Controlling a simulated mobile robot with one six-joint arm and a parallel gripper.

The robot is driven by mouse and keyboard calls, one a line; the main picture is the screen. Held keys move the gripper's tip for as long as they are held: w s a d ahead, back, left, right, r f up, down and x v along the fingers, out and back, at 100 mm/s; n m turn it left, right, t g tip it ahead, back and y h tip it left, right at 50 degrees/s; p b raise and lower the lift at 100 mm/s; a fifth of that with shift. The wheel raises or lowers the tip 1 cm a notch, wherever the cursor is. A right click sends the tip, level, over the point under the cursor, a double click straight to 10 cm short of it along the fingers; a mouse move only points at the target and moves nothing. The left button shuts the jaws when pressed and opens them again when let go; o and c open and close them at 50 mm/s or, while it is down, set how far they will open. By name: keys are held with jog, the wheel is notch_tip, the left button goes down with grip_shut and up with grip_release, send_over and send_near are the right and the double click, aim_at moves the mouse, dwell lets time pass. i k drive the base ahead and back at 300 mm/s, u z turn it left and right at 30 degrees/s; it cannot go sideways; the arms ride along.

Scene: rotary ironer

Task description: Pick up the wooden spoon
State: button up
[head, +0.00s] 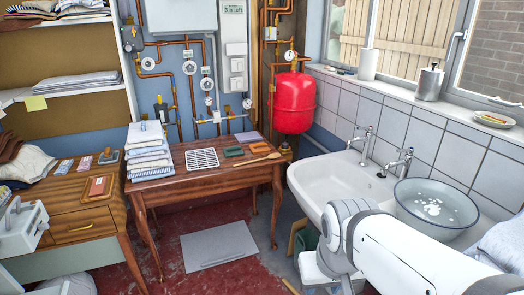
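The wooden spoon (262,159) lies flat near the right end of the brown wooden table (209,176), a light tan strip close to the edge. My white arm reaches in from the lower right and bends down in front of the sink. My gripper cannot be made out in this view, so its opening is hidden. Nothing covers the spoon.
Folded linens (148,150) and a white rack (202,158) share the table. A wooden cabinet (75,225) stands left. A grey mat (218,244) lies on open red floor.

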aim_at(276, 155)
jog(key=u, duration=0.35)
jog(key=i, duration=2.8)
jog(key=z, duration=0.4)
